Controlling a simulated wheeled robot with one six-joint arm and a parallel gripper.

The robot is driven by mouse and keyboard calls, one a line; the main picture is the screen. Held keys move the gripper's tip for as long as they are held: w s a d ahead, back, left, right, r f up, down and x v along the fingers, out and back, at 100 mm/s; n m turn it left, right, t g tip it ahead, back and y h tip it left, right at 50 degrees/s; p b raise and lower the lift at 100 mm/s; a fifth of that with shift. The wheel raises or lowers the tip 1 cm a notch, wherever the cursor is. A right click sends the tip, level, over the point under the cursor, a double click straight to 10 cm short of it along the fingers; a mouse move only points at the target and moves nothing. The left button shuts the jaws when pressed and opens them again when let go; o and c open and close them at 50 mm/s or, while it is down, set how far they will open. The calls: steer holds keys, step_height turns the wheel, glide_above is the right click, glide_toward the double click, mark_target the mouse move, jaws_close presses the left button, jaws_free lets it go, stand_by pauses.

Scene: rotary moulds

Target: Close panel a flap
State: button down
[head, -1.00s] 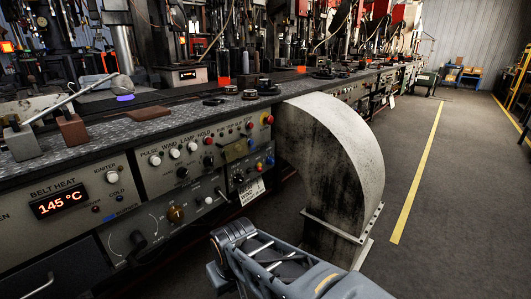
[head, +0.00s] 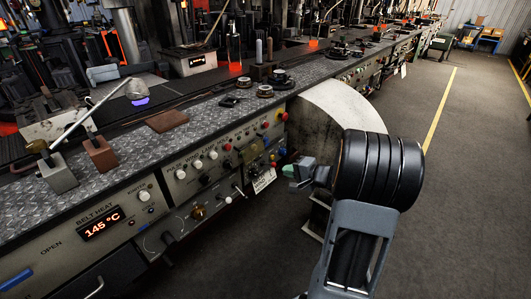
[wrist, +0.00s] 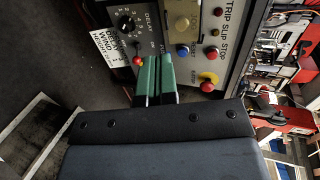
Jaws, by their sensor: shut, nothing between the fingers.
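A small yellowish cover (head: 255,150), which looks like the flap, sits on the front control panel (head: 215,160) below the bench top, left of my gripper. Whether it is open or shut is too small to tell. My gripper (head: 290,171) is in front of the panel's right end, its fingers pointing toward the panel. In the wrist view the green fingers (wrist: 155,78) are together and empty, with the panel's dial (wrist: 127,22), buttons and red stop button (wrist: 208,85) beyond them. A yellow part (wrist: 182,23) also shows there, and I cannot tell if it is the flap.
A white paper tag (head: 264,180) hangs below the panel. A large curved duct (head: 340,108) stands right of the panel, partly behind my arm. The bench top (head: 130,140) carries tools and small parts. The floor to the right (head: 460,200) is clear.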

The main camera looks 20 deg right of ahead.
steer(key=w+d, duration=0.1)
steer(key=b, duration=0.1)
glide_toward(255, 152)
steer(key=w+a+f, duration=0.2)
steer(key=w+f, duration=0.2)
steer(key=shift+a+f+m+t+h, duration=0.2)
steer(key=shift+a+m+t+h, duration=0.1)
steer(key=shift+a+m+t, duration=0.1)
steer(key=f+t+b, duration=0.1)
steer(key=b, duration=0.5)
steer(key=w+f+t+y+b, duration=0.1)
steer(key=b, duration=0.6)
steer(key=shift+w+a+b, duration=0.3)
steer(key=shift+w+a, duration=0.05)
steer(key=shift+a, duration=0.05)
steer(key=shift+r, duration=0.15)
